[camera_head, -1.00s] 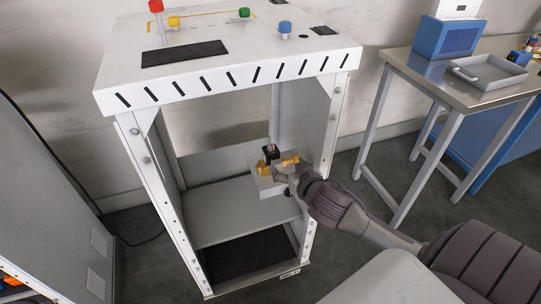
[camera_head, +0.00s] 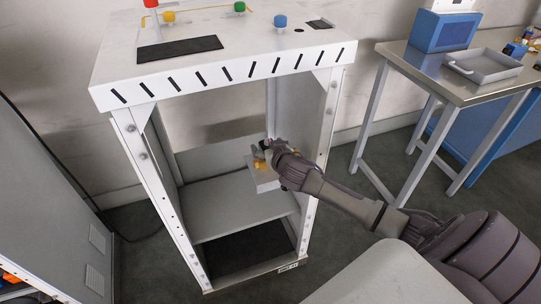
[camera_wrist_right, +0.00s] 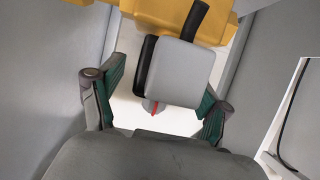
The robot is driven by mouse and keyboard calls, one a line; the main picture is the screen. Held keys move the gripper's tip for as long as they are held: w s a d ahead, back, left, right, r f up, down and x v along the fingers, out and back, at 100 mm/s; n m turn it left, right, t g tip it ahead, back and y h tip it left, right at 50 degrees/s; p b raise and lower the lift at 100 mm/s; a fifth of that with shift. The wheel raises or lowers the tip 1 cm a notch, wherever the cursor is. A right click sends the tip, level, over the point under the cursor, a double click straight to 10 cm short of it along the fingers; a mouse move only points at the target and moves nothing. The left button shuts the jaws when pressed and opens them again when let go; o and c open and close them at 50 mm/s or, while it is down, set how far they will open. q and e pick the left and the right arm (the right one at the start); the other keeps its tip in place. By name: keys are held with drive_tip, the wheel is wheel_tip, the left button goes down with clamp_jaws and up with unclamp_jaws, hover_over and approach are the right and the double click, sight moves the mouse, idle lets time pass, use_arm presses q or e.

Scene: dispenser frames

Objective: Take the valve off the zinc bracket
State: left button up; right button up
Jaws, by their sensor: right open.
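My right gripper (camera_head: 268,150) reaches into the white frame and is over the light grey bracket (camera_head: 264,181), which has yellow parts on it and juts out above the shelf. In the right wrist view my gripper (camera_wrist_right: 155,103) is open, its green-padded fingers standing apart on both sides of a grey block with black edges, which looks like the valve (camera_wrist_right: 182,72). In the head view my gripper mostly hides the valve. My left gripper is not in view.
The white frame's right post (camera_head: 318,150) stands close to my right forearm. The frame's top (camera_head: 230,45) carries coloured knobs and dark mats. A grey shelf (camera_head: 215,210) lies below the bracket. A metal table (camera_head: 420,65) with a grey tray (camera_head: 484,66) stands at right.

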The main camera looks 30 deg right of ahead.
drive_tip(key=shift+w, duration=0.1)
clamp_jaws()
drive_tip(key=shift+r, duration=0.1)
idle(0.4)
